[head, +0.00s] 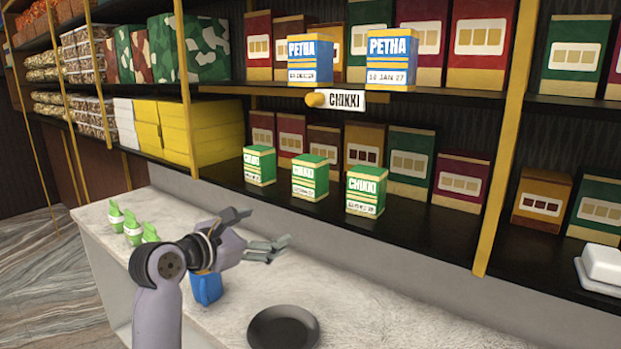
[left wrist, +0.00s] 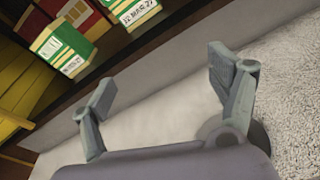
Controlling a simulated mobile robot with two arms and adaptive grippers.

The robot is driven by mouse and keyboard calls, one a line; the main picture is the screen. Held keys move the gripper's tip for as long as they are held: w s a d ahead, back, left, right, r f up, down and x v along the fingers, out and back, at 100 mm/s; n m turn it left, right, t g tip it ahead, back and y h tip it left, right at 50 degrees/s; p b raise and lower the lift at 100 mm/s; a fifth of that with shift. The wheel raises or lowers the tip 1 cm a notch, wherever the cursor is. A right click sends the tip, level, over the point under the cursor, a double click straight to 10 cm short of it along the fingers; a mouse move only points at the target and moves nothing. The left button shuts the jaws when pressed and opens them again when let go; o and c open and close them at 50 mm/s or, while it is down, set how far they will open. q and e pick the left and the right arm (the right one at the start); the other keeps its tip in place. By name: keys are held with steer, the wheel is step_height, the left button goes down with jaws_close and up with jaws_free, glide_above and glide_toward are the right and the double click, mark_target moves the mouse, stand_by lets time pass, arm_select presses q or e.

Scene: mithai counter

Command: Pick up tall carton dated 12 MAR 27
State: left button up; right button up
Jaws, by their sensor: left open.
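Three green-and-yellow CHIKKI cartons stand upright on the lower shelf: the left one (head: 259,166), the middle one (head: 310,177) and the right one (head: 366,191). Two blue PETHA cartons stand on the upper shelf, the left one (head: 310,61) with a blurred date and the right one (head: 391,60) dated 10 JAN 27. In the left wrist view, two green cartons show at the top; the label of the right-hand one (left wrist: 134,10) seems to read 12 MAR 27, the other (left wrist: 62,47) is unclear. My left gripper (head: 268,226) is open and empty above the counter, apart from the cartons.
A CHIKKI tag (head: 345,99) hangs at the upper shelf edge. A gold post (head: 501,150) stands right of the cartons.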

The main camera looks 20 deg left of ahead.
mark_target(303, 170)
arm_select(q)
step_height(303, 170, up, 8)
steer(key=w+a+n+t+h, duration=0.1)
steer(key=w+n+t, duration=0.1)
steer(key=n, duration=0.2)
steer(key=p+x, duration=0.3)
steer(key=x, duration=0.7)
steer(key=shift+w+d, duration=0.1)
steer(key=shift+d, duration=0.05)
steer(key=p+x, duration=0.1)
steer(key=x, duration=0.1)
steer(key=p+x, duration=0.1)
steer(key=x, duration=0.2)
steer(key=shift+d+p, duration=0.4)
steer(key=shift+w+d, duration=0.1)
steer(key=shift+w, duration=0.15)
steer(key=shift+f, duration=0.1)
steer(key=shift+c, duration=0.6)
steer(key=shift+c, duration=0.6)
steer(key=c, duration=1)
steer(key=shift+c, duration=1)
